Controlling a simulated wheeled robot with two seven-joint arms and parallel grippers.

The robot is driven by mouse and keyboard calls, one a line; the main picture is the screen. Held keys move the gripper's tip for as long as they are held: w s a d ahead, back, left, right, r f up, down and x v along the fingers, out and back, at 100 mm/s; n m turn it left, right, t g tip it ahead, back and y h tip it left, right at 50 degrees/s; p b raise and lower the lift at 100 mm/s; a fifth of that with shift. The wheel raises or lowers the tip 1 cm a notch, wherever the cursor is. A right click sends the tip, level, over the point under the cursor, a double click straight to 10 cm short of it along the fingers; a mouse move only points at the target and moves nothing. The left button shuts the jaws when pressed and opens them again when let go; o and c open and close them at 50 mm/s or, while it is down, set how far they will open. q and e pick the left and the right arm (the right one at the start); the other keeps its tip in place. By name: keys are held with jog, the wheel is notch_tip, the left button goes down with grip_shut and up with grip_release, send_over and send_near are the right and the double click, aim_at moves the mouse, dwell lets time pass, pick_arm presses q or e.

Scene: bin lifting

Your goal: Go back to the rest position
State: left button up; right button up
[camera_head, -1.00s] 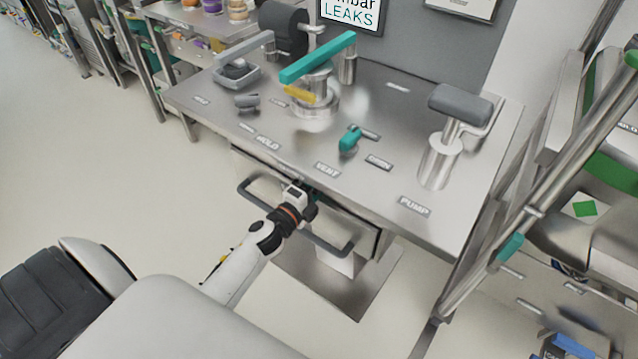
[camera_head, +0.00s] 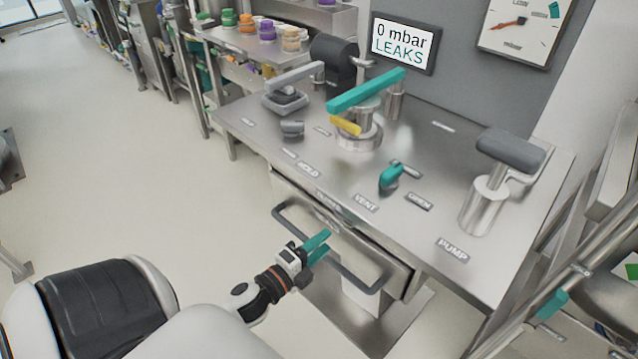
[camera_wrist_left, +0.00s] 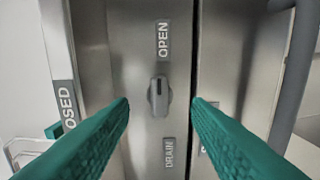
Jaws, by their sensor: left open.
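My left gripper (camera_head: 318,246) has teal fingers and sits in front of the steel bench, beside the handle bar (camera_head: 330,250) of the drawer front (camera_head: 395,268). In the left wrist view its fingers (camera_wrist_left: 160,102) are apart with nothing between them. Beyond them shows a grey drain knob (camera_wrist_left: 159,96) on a steel face, between the labels OPEN and DRAIN. I cannot tell if a finger touches the bar. My right gripper is not in view.
The steel bench top (camera_head: 300,165) carries a long teal lever (camera_head: 365,91), a small teal vent knob (camera_head: 391,176) and a grey-topped pump (camera_head: 487,200). A screen (camera_head: 404,43) reads 0 mbar LEAKS. A metal rail (camera_head: 560,290) stands at the right.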

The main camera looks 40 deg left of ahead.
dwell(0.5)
pick_arm(q)
jog(key=s+d+f+n+g+y+p, duration=0.15)
jog(key=s+f+n+g, duration=0.3)
jog(key=f, duration=0.75)
jog(key=s+d+f+n+g+p, duration=0.1)
jog(key=s+f+n+g+p, duration=0.3)
jog(key=f, duration=0.7)
jog(key=s+d+f+n+g, duration=0.1)
jog(key=s+f+n+g, duration=0.1)
jog(key=s+f, duration=0.3)
jog(key=s+d+f+n+g+p, duration=0.1)
jog(key=s+f, duration=0.4)
jog(key=s, duration=0.6)
jog(key=s+d+f+n+g, duration=0.3)
jog(key=s+f+n+g, duration=0.2)
jog(key=s, duration=0.4)
jog(key=shift+d+p, duration=0.2)
jog(key=shift+p, duration=0.2)
jog(key=shift+s+f+g, duration=0.1)
jog(key=shift+g, duration=0.15)
